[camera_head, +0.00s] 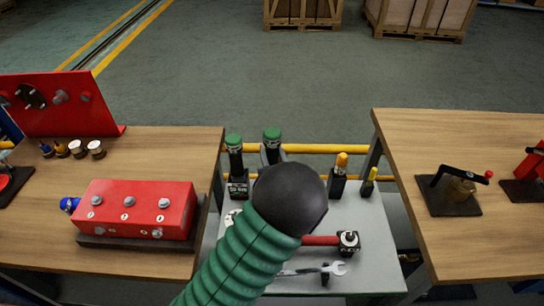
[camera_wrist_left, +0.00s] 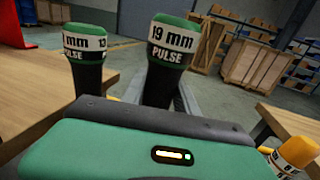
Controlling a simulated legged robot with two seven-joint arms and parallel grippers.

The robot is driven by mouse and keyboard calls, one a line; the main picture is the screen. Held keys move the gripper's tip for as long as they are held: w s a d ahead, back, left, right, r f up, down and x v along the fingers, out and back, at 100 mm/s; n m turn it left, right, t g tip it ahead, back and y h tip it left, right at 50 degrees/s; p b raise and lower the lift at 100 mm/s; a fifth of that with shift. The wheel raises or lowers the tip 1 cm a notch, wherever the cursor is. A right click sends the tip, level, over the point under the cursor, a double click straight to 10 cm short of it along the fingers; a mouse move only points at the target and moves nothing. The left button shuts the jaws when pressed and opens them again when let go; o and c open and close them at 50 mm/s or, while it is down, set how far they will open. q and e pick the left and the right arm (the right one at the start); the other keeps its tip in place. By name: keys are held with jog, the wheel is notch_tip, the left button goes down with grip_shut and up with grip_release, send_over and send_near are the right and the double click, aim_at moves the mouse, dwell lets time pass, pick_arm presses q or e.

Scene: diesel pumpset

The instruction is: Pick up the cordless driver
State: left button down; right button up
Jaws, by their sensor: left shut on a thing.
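Two cordless drivers with green caps stand upright at the back left of the grey middle table. The left one (camera_head: 236,163) is clear of my arm; it also shows in the left wrist view (camera_wrist_left: 84,55). The other driver (camera_head: 272,136), labelled "19 mm PULSE" in the left wrist view (camera_wrist_left: 168,55), is partly hidden behind my left wrist. My left gripper (camera_head: 272,153) is shut on this second driver, below its cap. The fingers are mostly hidden, and I cannot tell whether the driver's base touches the table. My right gripper is not in view.
The grey table (camera_head: 375,240) also holds a red-handled tool (camera_head: 325,240), a wrench (camera_head: 325,270) and yellow-topped tools (camera_head: 340,170). A red box (camera_head: 140,208) stands on the left wooden bench; a clamp-like fixture (camera_head: 455,190) stands on the right bench. The space above the tables looks clear.

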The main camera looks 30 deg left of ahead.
pick_arm(q)
notch_tip(320, 180, up, 26)
jog(key=p, duration=0.3)
jog(key=shift+f, duration=0.2)
jog(key=c, duration=1.5)
grip_release()
grip_shut()
jog(key=shift+f, duration=0.15)
